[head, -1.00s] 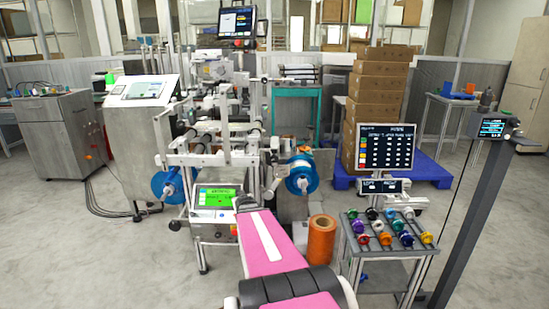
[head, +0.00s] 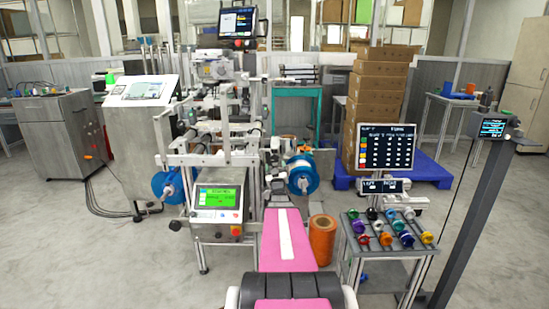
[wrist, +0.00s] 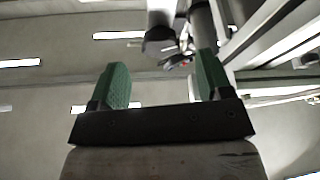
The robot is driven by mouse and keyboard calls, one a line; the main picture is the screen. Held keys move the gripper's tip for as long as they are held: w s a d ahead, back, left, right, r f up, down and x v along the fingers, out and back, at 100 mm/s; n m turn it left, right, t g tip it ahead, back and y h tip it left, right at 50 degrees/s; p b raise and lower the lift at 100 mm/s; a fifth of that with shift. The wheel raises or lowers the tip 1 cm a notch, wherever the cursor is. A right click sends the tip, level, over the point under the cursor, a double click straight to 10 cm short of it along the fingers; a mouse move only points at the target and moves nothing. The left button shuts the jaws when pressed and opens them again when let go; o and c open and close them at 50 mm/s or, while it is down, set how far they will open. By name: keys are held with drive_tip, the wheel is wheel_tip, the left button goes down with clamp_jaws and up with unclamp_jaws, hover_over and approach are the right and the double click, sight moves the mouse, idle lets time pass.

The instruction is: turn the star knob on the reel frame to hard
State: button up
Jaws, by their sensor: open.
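The reel frame (head: 213,158), a pale metal machine with rollers, stands in the middle of the head view. Blue reels hang at its lower left (head: 168,185) and right (head: 302,174). I cannot make out the star knob or its setting in the head view. In the wrist view my gripper (wrist: 160,68) is open, with two green fingers apart and nothing between their pads. Beyond the fingertips are dark roller ends (wrist: 160,38) and a small dark part with red (wrist: 183,62); I cannot tell if it is the knob. My pink arm hides the gripper in the head view.
A green-lit control panel (head: 216,197) sits low on the frame. An orange roll (head: 322,237) stands on the floor to the right of my arm. A rack of coloured knobs (head: 388,232) and a dark post (head: 462,210) are further right. Floor at left is open.

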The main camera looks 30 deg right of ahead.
sight(275, 160)
drive_tip(key=x, duration=0.7)
drive_tip(key=shift+w+d, duration=0.15)
drive_tip(key=shift+w, duration=0.15)
drive_tip(key=c, duration=0.9)
